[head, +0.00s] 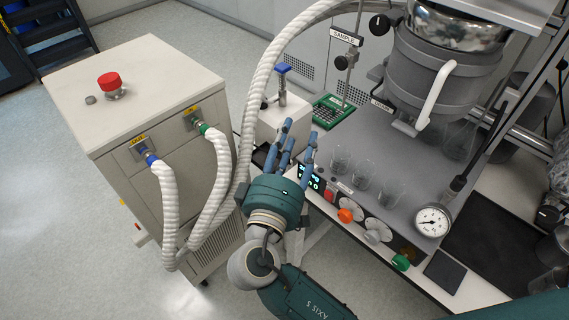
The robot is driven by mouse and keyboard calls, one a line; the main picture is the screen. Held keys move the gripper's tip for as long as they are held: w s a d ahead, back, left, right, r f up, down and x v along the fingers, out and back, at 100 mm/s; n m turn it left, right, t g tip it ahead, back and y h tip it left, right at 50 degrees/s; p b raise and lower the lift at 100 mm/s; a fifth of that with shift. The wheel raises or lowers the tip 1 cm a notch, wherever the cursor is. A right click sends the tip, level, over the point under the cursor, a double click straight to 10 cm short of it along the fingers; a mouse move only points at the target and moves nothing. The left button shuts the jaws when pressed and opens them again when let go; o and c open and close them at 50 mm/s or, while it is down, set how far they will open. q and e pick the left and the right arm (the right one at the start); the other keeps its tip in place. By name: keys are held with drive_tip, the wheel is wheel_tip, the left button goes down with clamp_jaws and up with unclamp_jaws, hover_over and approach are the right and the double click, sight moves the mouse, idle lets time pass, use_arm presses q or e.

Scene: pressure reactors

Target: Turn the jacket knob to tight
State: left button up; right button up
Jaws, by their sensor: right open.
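My right gripper (298,138) is in the middle of the head view, with its blue-grey fingers spread open and empty. Its fingers point up the picture, just left of the bench front. A row of knobs runs along the bench's front panel: an orange knob (345,215), a grey knob (373,236) and a green knob (400,262). They lie right of my gripper and apart from it. I cannot read which one is the jacket knob, nor its setting. The grey jacketed reactor vessel (446,62) stands above the bench. My left gripper is not in view.
A beige cabinet (130,90) with a red-capped fitting and pale hoses (172,210) stands left. Glass beakers (362,178) stand on the bench (345,115) behind the knobs. A round gauge (433,221) is right of them. Floor is clear at lower left.

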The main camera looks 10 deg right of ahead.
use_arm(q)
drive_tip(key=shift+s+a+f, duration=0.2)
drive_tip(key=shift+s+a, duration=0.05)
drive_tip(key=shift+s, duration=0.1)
use_arm(e)
wheel_tip(320, 180, down, 7)
drive_tip(key=w+a+n+y, duration=0.1)
drive_tip(key=shift+a+g, duration=0.2)
drive_tip(key=shift+g, duration=0.2)
drive_tip(key=shift+r, duration=0.15)
